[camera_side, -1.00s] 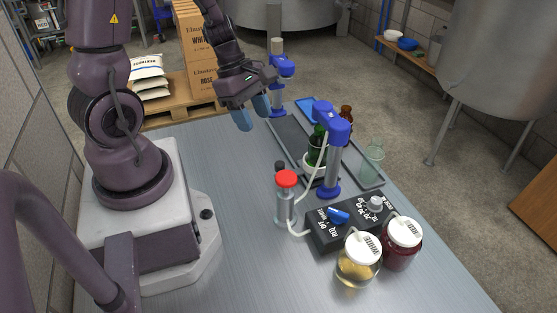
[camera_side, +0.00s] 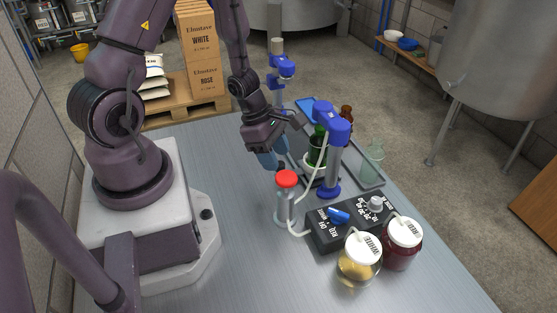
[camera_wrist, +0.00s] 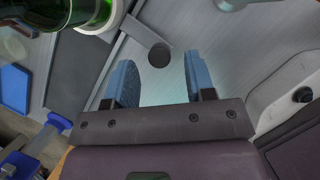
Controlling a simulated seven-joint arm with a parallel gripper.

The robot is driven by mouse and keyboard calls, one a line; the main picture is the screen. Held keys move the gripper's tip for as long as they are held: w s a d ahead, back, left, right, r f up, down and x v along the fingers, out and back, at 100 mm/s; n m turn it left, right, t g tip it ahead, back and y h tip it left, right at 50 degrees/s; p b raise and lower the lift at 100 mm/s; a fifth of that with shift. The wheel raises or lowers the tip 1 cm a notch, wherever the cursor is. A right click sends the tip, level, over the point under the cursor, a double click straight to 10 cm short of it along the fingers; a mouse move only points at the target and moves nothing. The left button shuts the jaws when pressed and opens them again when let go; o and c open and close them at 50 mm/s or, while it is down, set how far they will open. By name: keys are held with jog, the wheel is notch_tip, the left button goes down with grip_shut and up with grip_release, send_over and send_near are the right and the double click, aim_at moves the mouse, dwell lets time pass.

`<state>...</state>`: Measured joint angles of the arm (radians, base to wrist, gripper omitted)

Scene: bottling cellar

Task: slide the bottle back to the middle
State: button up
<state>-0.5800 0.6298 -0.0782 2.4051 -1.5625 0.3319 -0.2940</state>
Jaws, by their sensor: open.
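A green bottle (camera_side: 318,148) stands in a white ring (camera_side: 309,168) by the front blue filling head (camera_side: 332,120), which partly hides it. In the wrist view the green bottle (camera_wrist: 78,8) and the white ring (camera_wrist: 102,22) show cut off at the top left. My gripper (camera_side: 274,160) is low over the table, left of the bottle and apart from it. In the wrist view my gripper (camera_wrist: 158,72) has its two blue fingers apart with nothing between them. A small dark round knob (camera_wrist: 159,54) lies beyond the fingertips.
A red-capped cylinder (camera_side: 284,205), a dark control box (camera_side: 329,236) and two jars, yellow (camera_side: 357,267) and red (camera_side: 400,254), stand nearer. The table's left part is clear.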

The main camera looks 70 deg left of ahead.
jog(key=shift+x, duration=1.05)
jog(key=shift+f, duration=0.1)
grip_shut()
